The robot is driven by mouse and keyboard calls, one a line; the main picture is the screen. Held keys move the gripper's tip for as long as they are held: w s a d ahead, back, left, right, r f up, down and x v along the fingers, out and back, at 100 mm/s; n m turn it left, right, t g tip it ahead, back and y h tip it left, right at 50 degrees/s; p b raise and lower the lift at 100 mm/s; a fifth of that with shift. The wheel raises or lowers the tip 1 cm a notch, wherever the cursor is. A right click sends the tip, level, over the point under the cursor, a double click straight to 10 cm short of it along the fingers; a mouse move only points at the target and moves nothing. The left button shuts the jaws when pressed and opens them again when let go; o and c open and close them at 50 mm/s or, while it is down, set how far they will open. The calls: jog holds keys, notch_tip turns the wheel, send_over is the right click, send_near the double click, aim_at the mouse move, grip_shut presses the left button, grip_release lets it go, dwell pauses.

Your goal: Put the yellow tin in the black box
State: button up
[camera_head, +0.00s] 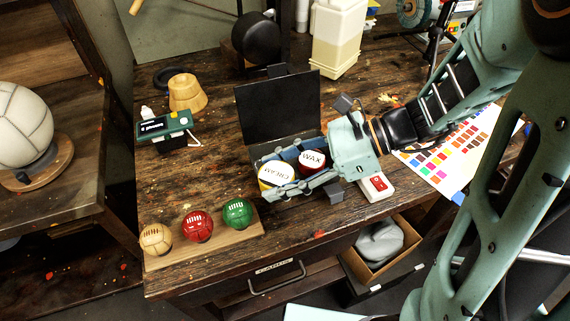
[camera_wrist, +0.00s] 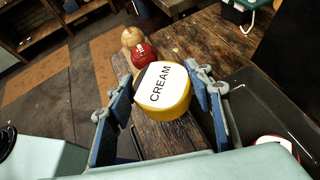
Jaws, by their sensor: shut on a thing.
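The yellow tin with a white lid marked CREAM (camera_head: 275,174) is held between the two fingers of my gripper (camera_head: 262,176). In the wrist view the tin (camera_wrist: 168,92) sits between the fingertips (camera_wrist: 163,80), with its yellow side showing. The black box stands on the bench with its lid (camera_head: 278,108) raised at the back. My fingers and the tins hide most of its inside. In the wrist view the box (camera_wrist: 262,105) lies to the right of the held tin. A red tin marked WAX (camera_head: 312,158) is in the box, partly behind my gripper.
A wooden board (camera_head: 210,243) at the front left holds a tan, a red (camera_head: 197,226) and a green ball (camera_head: 237,213). A green device (camera_head: 164,126) stands at left. A red switch (camera_head: 379,183) and a colour chart (camera_head: 463,150) lie at right.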

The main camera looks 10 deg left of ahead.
jog(key=w+f+b, duration=0.2)
jog(key=w, duration=0.1)
jog(key=w+a+f+b, duration=0.1)
jog(key=w+f+b, duration=0.1)
jog(key=w+f, duration=0.1)
jog(key=w+a+f+b, duration=0.1)
jog(key=w+f+b, duration=0.1)
jog(key=w, duration=0.1)
jog(key=shift+w+a+f, duration=0.2)
jog(key=shift+w+f, duration=0.05)
jog(key=shift+f, duration=0.1)
jog(key=shift+w+f+b, duration=0.25)
jog(key=shift+f+b, duration=0.15)
jog(key=shift+b, duration=0.2)
notch_tip(320, 180, down, 3)
jog(key=b, duration=0.2)
jog(key=shift+w+a+b, duration=0.1)
jog(key=shift+w+b, duration=0.05)
jog(key=shift+b, duration=0.2)
jog(key=shift+f, duration=0.15)
jog(key=o, duration=0.8)
jog(key=shift+o, duration=0.8)
